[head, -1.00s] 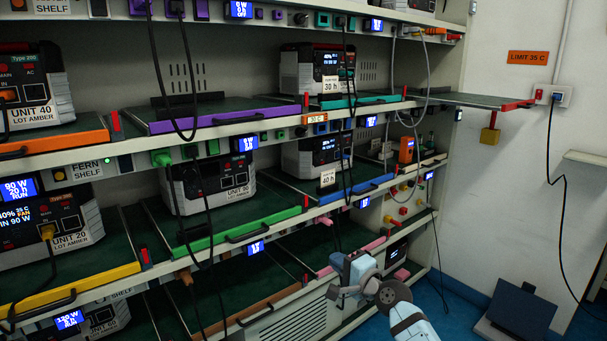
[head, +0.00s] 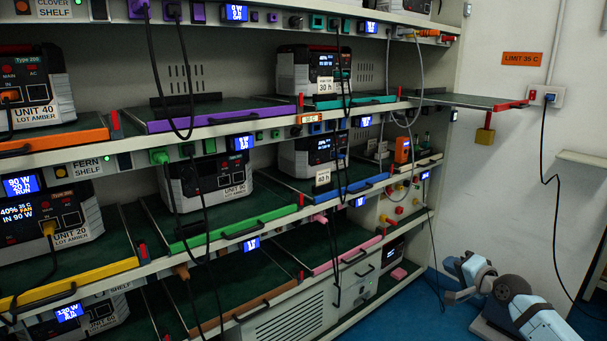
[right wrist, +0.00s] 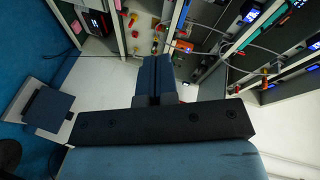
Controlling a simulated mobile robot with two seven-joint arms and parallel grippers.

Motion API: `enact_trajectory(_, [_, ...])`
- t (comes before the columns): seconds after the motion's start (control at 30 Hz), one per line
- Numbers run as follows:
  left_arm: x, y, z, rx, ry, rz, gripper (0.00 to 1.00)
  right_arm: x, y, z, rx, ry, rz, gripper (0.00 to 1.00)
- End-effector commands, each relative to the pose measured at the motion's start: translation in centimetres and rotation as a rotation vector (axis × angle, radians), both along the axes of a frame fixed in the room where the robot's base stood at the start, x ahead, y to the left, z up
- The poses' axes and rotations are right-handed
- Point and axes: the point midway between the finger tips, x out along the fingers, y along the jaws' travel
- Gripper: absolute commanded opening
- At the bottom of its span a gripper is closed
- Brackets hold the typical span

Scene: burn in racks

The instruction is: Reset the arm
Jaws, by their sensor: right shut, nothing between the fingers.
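My right arm comes in at the lower right of the head view. Its right gripper (head: 452,282) is in the open space to the right of the racks, above the blue floor, and touches nothing that I can see. In the right wrist view the two dark fingers of the right gripper (right wrist: 154,62) lie together, with nothing between them. My left gripper is not in view.
The shelf rack fills the left and middle, with power units such as Unit 90 (head: 208,188) and hanging dark cables. A purple-edged tray (head: 215,116) is on an upper shelf. A shelf board with a red end (head: 510,106) juts out at right. The white wall (head: 500,190) stands behind.

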Motion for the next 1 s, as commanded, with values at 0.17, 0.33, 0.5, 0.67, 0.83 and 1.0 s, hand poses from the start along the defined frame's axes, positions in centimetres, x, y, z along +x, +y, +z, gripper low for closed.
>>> enact_trajectory(0.17, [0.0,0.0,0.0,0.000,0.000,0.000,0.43,-4.1,1.0,-4.7,-0.169,0.006,0.045,0.00])
enact_trajectory(0.33, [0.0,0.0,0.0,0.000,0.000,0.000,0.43,-9.3,2.8,-9.5,-0.363,-0.002,0.113,0.00])
enact_trajectory(0.5, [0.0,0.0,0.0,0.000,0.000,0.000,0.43,-17.1,5.1,-14.6,-0.612,-0.021,0.220,0.00])
enact_trajectory(0.67, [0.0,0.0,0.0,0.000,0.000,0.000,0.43,-26.2,7.3,-18.2,-0.884,-0.064,0.352,0.00])
enact_trajectory(0.83, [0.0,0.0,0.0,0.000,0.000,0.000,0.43,-34.0,9.0,-19.4,-1.111,-0.120,0.471,0.00])
enact_trajectory(1.0, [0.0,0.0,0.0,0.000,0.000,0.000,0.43,-39.5,10.0,-19.3,-1.266,-0.167,0.558,0.00])
